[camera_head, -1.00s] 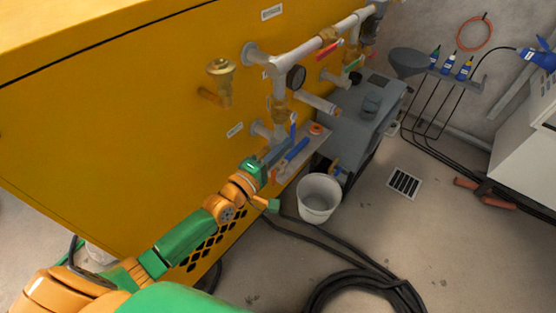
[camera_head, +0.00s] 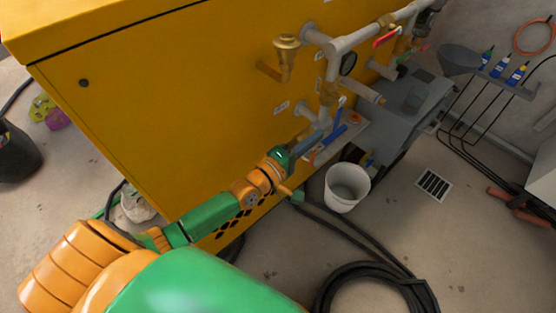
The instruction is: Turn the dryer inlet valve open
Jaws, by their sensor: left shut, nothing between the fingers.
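A yellow machine cabinet (camera_head: 170,110) carries grey and brass pipework on its right side. Valves with coloured handles sit on the pipes: a red handle (camera_head: 385,38) at the top, a green handle (camera_head: 419,50) to its right, and a blue handle (camera_head: 333,136) low on the pipework. I cannot tell from the labels which is the dryer inlet valve. My left gripper (camera_head: 308,141) is shut and empty, just left of the blue handle by the lower pipe. Whether it touches anything is unclear. My right gripper is not in view.
A white bucket (camera_head: 345,188) stands on the floor below the pipes. A black hose coil (camera_head: 375,290) lies in front. A grey unit (camera_head: 410,105) with a funnel (camera_head: 459,58) above stands at the right. A floor grate (camera_head: 433,185) lies beyond the bucket, with open floor around it.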

